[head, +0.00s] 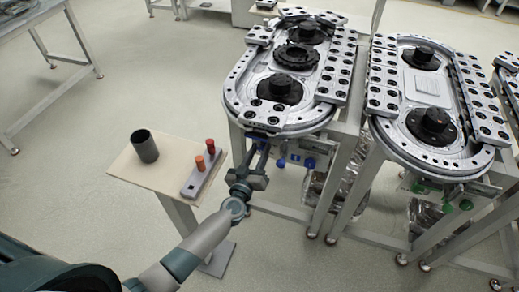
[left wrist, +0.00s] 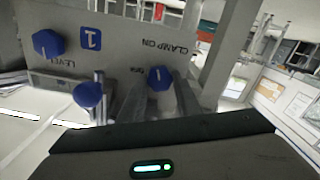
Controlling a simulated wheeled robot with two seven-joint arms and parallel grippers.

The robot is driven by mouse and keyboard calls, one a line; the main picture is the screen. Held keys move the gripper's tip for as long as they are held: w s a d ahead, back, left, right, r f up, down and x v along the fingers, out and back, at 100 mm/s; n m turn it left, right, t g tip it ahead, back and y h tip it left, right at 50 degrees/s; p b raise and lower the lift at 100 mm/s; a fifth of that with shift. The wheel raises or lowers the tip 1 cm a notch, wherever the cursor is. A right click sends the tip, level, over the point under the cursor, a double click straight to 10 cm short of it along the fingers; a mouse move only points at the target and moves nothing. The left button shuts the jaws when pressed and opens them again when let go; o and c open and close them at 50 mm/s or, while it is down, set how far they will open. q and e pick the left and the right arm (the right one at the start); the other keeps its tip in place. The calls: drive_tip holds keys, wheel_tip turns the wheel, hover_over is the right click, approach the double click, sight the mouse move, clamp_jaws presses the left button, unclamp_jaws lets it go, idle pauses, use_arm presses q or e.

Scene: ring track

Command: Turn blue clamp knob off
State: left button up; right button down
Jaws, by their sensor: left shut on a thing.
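The blue clamp knob (left wrist: 160,78) sits on the grey panel (left wrist: 140,38), near the upside-down "CLAMP ON" lettering in the left wrist view. Its white mark points roughly up in the picture. My left gripper (left wrist: 158,95) has one finger on each side of this knob and is shut on it. In the head view my left gripper (head: 260,146) reaches up to the front of the ring track (head: 275,128) and hides the clamp knob. My right gripper is not in view.
A second track (head: 425,90) is at right.

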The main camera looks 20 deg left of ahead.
use_arm(q)
drive_tip(key=shift+n, duration=1.8)
drive_tip(key=n, duration=0.2)
drive_tip(key=shift+a+f+n, duration=0.1)
drive_tip(key=shift+n, duration=1.2)
drive_tip(key=n+b, duration=0.1)
drive_tip(key=n, duration=0.3)
drive_tip(key=shift+f+n, duration=0.1)
drive_tip(key=shift+n, duration=0.8)
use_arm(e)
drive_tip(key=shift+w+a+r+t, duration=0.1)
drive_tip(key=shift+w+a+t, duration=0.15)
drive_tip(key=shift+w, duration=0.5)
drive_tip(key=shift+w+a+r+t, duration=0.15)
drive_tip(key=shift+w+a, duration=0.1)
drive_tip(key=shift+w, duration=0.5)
use_arm(q)
drive_tip(key=o, duration=1.1)
drive_tip(key=shift+c, duration=0.2)
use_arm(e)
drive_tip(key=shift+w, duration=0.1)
